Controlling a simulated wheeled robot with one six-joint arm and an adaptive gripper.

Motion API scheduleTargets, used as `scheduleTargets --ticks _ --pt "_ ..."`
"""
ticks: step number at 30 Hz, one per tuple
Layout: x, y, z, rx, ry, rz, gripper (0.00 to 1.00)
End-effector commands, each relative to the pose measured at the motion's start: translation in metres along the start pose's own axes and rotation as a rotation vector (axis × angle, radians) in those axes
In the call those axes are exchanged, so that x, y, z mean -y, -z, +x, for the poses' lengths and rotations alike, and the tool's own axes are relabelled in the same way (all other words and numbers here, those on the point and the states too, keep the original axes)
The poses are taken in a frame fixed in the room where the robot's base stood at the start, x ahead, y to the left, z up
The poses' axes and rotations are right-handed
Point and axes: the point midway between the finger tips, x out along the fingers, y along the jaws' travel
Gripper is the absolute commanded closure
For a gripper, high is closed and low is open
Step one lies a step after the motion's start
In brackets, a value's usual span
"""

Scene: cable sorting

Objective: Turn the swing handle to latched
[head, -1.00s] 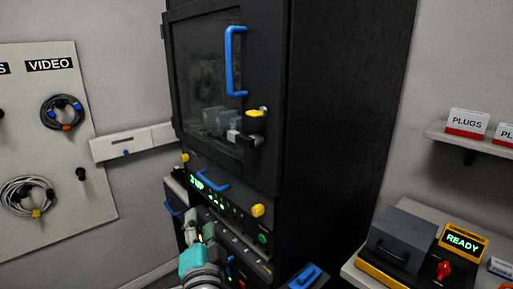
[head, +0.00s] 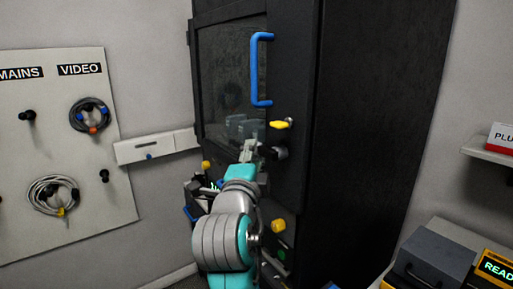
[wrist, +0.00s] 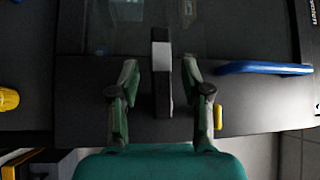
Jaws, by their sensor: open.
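The swing handle (head: 278,153) is a short dark lever with a grey face on the black cabinet door, below a yellow turn piece (head: 281,124). It lies about level, pointing left across the door toward the glass. In the wrist view the swing handle (wrist: 161,78) stands between the fingers. My gripper (head: 250,150) is open at the handle, with one finger on each side; in the wrist view a gap shows on each side of the lever. My gripper partly hides the handle in the head view.
A blue pull handle (head: 257,70) is above on the door, and a yellow knob (head: 279,226) is below. A glass window (head: 230,85) fills much of the door. A cable board (head: 60,210) hangs at left; a bench with a grey box (head: 432,262) is at right.

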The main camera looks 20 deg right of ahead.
Motion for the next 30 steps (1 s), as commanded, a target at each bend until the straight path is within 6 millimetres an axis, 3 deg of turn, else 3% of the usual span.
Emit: scheduleTargets --ticks 3,9,21,23,27,30 --pt "0.0 0.001 0.021 -0.003 0.0 -0.002 0.53" --pt "0.0 0.0 0.043 -0.001 0.001 -0.003 0.53" --pt "0.0 0.0 0.05 0.001 0.001 -0.001 0.53" --pt "0.0 0.0 0.05 0.001 0.001 -0.001 0.62" --pt "0.0 0.0 0.05 0.001 0.001 -0.001 0.97" --pt "0.0 0.0 0.05 0.001 0.001 -0.001 1.0"
